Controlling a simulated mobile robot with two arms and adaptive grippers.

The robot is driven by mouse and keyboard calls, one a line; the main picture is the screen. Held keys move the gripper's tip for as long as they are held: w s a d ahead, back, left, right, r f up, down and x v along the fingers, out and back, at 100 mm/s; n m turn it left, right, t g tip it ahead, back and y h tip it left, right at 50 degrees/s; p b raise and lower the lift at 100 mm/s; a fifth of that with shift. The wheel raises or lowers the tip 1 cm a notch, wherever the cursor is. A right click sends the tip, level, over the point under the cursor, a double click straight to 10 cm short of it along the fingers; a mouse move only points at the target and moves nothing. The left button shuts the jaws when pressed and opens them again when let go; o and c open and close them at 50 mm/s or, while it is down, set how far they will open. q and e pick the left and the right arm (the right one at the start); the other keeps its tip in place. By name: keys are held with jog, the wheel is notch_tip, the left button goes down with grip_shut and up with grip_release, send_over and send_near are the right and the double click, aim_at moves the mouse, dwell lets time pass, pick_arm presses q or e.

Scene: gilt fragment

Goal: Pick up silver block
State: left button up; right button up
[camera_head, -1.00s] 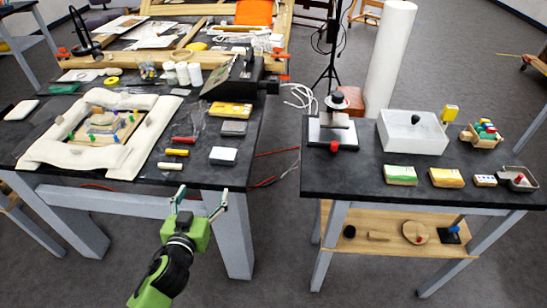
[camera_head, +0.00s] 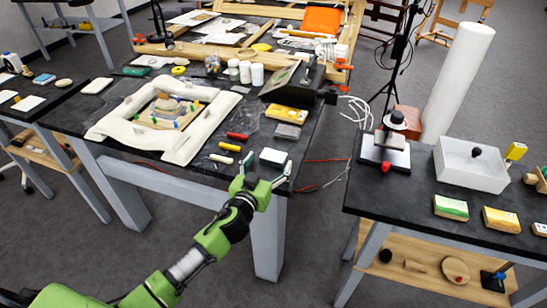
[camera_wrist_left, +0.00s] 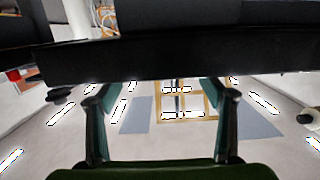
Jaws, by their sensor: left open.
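A small grey, silver-looking block (camera_head: 287,131) lies flat on the black table (camera_head: 222,175), near its right front, between a yellow block (camera_head: 286,113) behind it and a white block (camera_head: 273,156) in front. My left gripper (camera_head: 264,167) is open and empty at the front edge of this table, just before the white block. The grey block lies beyond it, apart from the fingers. In the left wrist view, the open fingers (camera_wrist_left: 163,98) show below a dark edge, with no block visible between them. My right gripper is not in view.
Red, yellow and white sticks (camera_head: 229,147) lie left of the blocks, beside a white padded frame (camera_head: 112,126). A black box (camera_head: 312,88) stands behind the blocks. A gap separates the right table (camera_head: 400,195), which holds a white bin (camera_head: 470,172).

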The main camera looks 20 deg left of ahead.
aim_at(273, 155)
pick_arm(q)
jog(key=w, duration=0.4)
jog(key=shift+d+f, duration=0.25)
jog(key=c, duration=1.5)
jog(key=shift+o, duration=0.2)
jog(key=shift+r, duration=0.2)
